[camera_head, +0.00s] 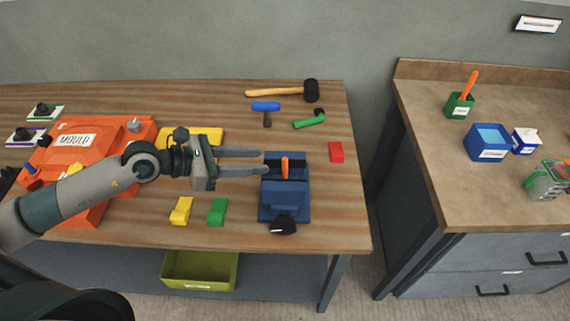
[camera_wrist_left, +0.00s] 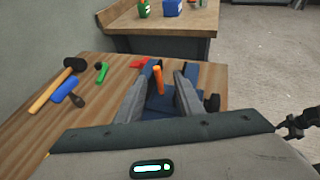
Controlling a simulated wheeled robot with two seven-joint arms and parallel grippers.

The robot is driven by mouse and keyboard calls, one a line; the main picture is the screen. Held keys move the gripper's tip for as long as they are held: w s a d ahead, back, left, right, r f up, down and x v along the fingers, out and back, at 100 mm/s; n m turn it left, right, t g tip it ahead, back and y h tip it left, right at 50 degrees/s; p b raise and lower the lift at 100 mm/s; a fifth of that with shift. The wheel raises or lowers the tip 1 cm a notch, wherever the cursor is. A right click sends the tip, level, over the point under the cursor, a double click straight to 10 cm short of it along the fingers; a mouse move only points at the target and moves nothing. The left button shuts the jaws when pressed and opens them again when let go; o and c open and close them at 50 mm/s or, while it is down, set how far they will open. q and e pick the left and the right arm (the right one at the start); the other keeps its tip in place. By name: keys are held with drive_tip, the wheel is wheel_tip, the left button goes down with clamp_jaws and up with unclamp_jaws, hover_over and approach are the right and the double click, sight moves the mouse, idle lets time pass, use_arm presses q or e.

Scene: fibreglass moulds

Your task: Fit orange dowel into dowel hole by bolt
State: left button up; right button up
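The orange dowel (camera_head: 285,167) stands upright in the blue vise (camera_head: 284,203) on the wooden bench. My left gripper (camera_head: 264,162) is open and level, its fingertips just left of the dowel in the head view. In the left wrist view the dowel (camera_wrist_left: 158,80) shows between the two open fingers (camera_wrist_left: 165,70), with no clear contact. The orange mould (camera_head: 95,148) lies at the left of the bench, partly hidden by my left arm. A grey bolt-like part (camera_head: 134,125) sits on its upper right corner. The dowel hole cannot be made out.
A yellow block (camera_head: 181,210) and a green block (camera_head: 217,211) lie in front of the gripper. A counter (camera_head: 440,180) stands right, across a gap.

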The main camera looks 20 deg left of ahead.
sight(282, 160)
use_arm(q)
drive_tip(key=shift+x, duration=0.85)
drive_tip(key=p+x, duration=0.1)
drive_tip(key=x, duration=0.1)
drive_tip(key=p+x, duration=0.1)
drive_tip(key=p, duration=0.1)
drive_tip(key=shift+w+f, duration=0.2)
drive_tip(key=shift+w, duration=0.3)
drive_tip(key=shift+w+d+f, duration=0.3)
drive_tip(key=shift+d+f, duration=0.15)
drive_tip(key=shift+d, duration=0.05)
clamp_jaws()
